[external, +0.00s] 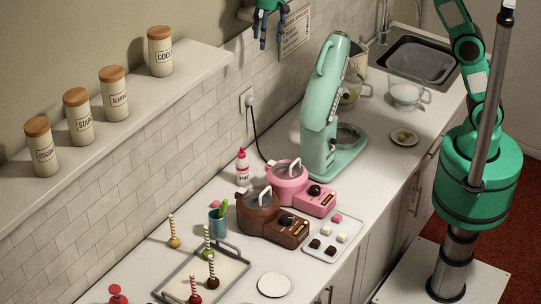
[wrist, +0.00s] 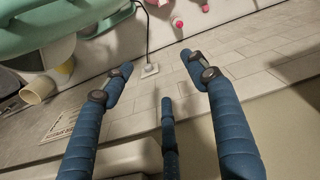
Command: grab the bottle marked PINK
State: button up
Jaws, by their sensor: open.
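The white bottle marked PINK (external: 242,172), with a pink-red cap, stands upright on the counter against the tiled wall, left of the pink melting pot. My gripper (external: 267,42) is high above the counter at the top of the external view, well apart from the bottle. Its blue fingers are spread open and empty, as the wrist view also shows (wrist: 160,75). In the wrist view a small red-capped thing (wrist: 178,22) lies beyond the fingertips; it looks like the bottle, but its label cannot be read there.
A green stand mixer (external: 335,120) stands right of the pink pot (external: 287,184) and brown pot (external: 258,212). A wall shelf (external: 190,80) holds several canisters. A cord runs from the wall outlet (external: 246,99). A teal cup (external: 217,222) and cake pops stand left of the pots.

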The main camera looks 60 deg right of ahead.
jog(key=w+a+f+p, duration=0.25)
jog(key=a+f, duration=0.25)
jog(key=a, duration=0.3)
jog(key=g, duration=0.1)
send_over(242, 168)
jog(key=w+d, duration=0.1)
jog(key=d, duration=0.1)
jog(key=shift+n, duration=0.4)
notch_tip(242, 168, down, 32)
jog(key=shift+w+r+b, duration=0.1)
jog(key=shift+w+b, duration=0.05)
jog(key=shift+b, duration=0.15)
jog(key=shift+f, duration=0.25)
jog(key=shift+f+p, duration=0.3)
jog(key=shift+f, duration=3.8)
jog(key=shift+f, duration=0.15)
jog(key=shift+f+p, duration=0.5)
jog(key=shift+f, duration=2)
